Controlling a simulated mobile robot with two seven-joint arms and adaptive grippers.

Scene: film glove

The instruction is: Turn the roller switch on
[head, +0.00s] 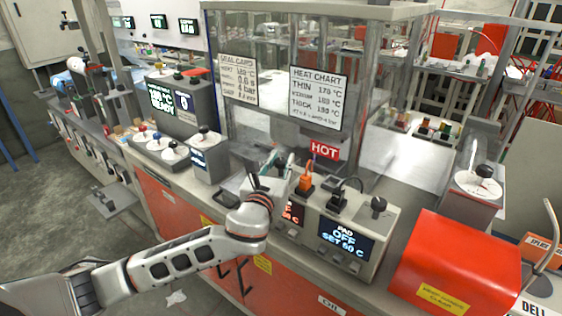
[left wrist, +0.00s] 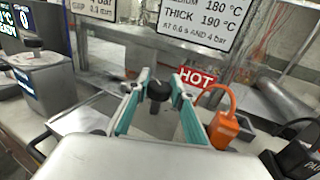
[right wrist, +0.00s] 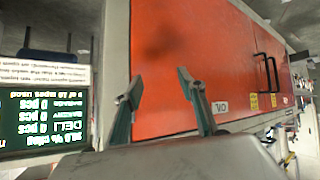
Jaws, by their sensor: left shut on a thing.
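A black knob (left wrist: 158,91) stands between the fingers of my left gripper (left wrist: 162,78) in the left wrist view, and the gripper is shut on it. In the head view my left gripper (head: 270,170) reaches over the counter, and its own wrist hides much of the grip. No label in view names the roller switch, so I cannot tell whether this knob is it. To its right, a control box (head: 345,240) shows a lit display reading PAD OFF, SET 60 C. My right gripper (right wrist: 158,82) is open and empty, facing a red-orange panel (right wrist: 165,45).
An orange plug (head: 304,184) and a black plug (head: 338,203) with cables rise from the box beside my left gripper. A red HOT sign (head: 324,150) hangs behind. A red cover (head: 458,262) stands at the right. A clear screen holds the heat chart (head: 318,97).

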